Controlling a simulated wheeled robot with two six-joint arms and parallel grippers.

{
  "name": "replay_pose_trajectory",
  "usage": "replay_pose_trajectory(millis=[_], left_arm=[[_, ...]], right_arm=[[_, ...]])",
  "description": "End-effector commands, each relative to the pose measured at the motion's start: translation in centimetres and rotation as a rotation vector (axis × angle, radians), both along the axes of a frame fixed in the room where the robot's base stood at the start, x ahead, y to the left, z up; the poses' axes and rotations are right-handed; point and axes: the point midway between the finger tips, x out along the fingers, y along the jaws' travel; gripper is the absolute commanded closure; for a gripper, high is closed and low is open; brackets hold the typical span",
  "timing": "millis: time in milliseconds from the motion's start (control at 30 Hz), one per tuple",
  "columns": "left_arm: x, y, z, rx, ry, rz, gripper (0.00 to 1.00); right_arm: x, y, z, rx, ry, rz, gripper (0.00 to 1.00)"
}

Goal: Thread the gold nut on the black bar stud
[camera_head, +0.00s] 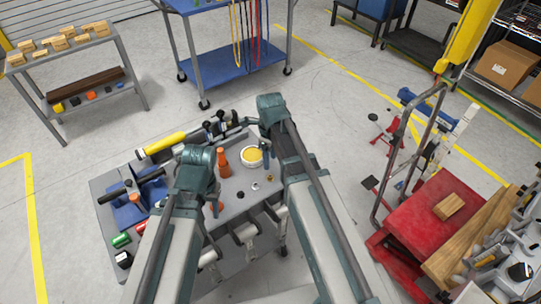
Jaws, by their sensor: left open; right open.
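A small gold nut (269,178) seems to lie on the grey work table (232,211), among small loose parts. A black bar (112,193) lies at the table's left end by a blue fixture (128,213); its stud is too small to make out. My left gripper (209,257) is low at the table's front edge, partly hidden by my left arm. My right gripper (278,211) is by the front edge, largely hidden by my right arm. Both are open, and I see nothing held. My arms hide parts of the table.
A yellow-and-black cylinder (165,143) lies along the table's back edge. An orange bottle-shaped object (222,162) and a yellow-filled dish (252,156) stand mid-table. A green part (121,240) lies front left. A red cart (426,218) stands to the right. A blue trolley (230,62) stands behind.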

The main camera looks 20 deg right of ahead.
Motion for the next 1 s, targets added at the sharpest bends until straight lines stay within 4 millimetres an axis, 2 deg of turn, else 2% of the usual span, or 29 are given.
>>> replay_pose_trajectory(millis=[33,433,1000], left_arm=[[0.0,0.0,-0.8,0.000,0.000,0.000,0.50],[0.0,0.0,-5.1,0.000,0.000,0.000,0.50],[0.0,0.0,-5.3,0.000,0.000,0.000,0.50]], right_arm=[[0.0,0.0,-0.8,0.000,0.000,0.000,0.47],[0.0,0.0,-5.1,0.000,0.000,0.001,0.47],[0.0,0.0,-5.3,0.000,0.000,0.001,0.47]])
